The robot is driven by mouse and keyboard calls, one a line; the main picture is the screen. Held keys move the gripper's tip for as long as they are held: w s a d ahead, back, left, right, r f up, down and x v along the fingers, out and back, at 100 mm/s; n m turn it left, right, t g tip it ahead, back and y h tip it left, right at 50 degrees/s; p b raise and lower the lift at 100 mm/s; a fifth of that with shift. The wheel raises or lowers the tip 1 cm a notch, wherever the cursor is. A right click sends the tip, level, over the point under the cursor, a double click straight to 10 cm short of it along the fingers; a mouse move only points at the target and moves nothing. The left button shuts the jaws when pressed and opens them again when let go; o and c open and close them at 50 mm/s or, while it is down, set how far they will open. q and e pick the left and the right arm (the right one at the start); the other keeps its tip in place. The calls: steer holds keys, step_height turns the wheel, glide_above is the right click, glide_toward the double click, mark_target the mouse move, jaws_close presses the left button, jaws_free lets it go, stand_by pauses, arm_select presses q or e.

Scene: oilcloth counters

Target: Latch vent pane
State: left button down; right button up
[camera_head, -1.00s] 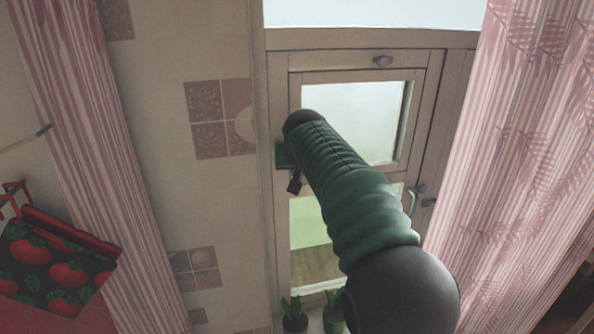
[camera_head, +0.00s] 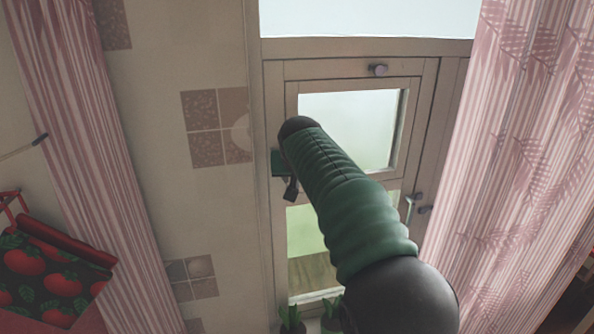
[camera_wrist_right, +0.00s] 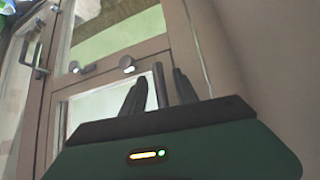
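The vent pane (camera_head: 348,128) is the upper wooden-framed pane of the window and looks closed against its frame. A round knob (camera_head: 378,70) sits on the rail above it. In the right wrist view the vent pane (camera_wrist_right: 108,104) lies low, with two pale knobs (camera_wrist_right: 127,64) on the rail beside it. My green right arm hides that rail in the head view. My right gripper (camera_head: 290,189) is beside the window's left frame. Its dark fingers (camera_wrist_right: 160,90) look apart, with a narrow grey strip between them that I cannot identify. My left gripper is out of view.
A pink striped curtain (camera_head: 510,150) hangs close on the right, another (camera_head: 110,180) on the left. A lever handle (camera_head: 411,208) sits at the window's right. Potted plants (camera_head: 291,320) stand below.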

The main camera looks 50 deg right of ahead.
steer(key=b+v, duration=0.3)
steer(key=v, duration=1.3)
steer(key=shift+s, duration=0.15)
